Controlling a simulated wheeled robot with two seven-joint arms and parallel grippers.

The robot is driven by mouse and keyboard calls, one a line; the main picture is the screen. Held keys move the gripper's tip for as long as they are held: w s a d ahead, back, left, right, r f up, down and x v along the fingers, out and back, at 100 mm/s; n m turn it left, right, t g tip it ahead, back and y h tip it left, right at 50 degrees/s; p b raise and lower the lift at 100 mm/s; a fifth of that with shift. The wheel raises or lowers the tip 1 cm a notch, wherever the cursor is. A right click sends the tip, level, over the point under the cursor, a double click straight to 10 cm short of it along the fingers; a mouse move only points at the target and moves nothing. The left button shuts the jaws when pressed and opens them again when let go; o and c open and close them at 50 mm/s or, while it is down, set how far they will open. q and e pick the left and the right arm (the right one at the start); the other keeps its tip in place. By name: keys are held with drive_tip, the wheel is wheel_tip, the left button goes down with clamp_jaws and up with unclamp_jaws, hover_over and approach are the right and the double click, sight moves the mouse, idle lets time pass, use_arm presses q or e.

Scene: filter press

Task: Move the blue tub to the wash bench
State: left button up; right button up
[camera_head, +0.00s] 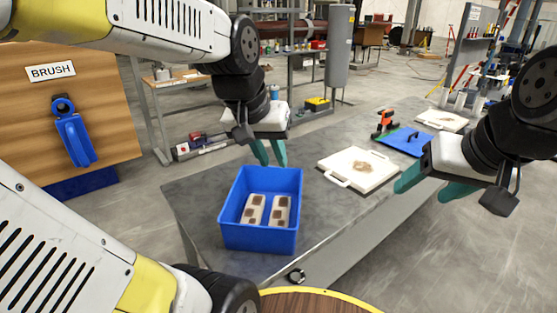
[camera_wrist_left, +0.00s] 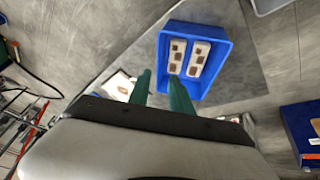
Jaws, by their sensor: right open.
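The blue tub (camera_head: 258,239) stands upright on the near end of a grey table, with two pale blocks with brown squares inside. It also shows in the left wrist view (camera_wrist_left: 222,68). My left gripper (camera_head: 269,153) is above the tub's far rim, fingers pointing down, apart and empty. Its green fingertips (camera_wrist_left: 160,86) show beside the tub in the left wrist view. My right gripper (camera_head: 433,186) is open and empty over the table's right side, well away from the tub. I cannot tell which surface is the wash bench.
A white frame plate (camera_head: 345,180) with a brown stain lies right of the tub. Beyond it are a blue plate (camera_head: 402,142), an orange-handled tool (camera_head: 384,121) and another white plate (camera_head: 440,120). A wooden board with a BRUSH sign (camera_head: 51,72) and blue brush (camera_head: 75,138) stands left.

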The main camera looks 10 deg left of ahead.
use_arm(q)
drive_tip(key=shift+t+h, duration=0.3)
drive_tip(key=shift+t, duration=0.3)
drive_tip(key=s, duration=0.5)
drive_tip(key=shift+r, duration=0.25)
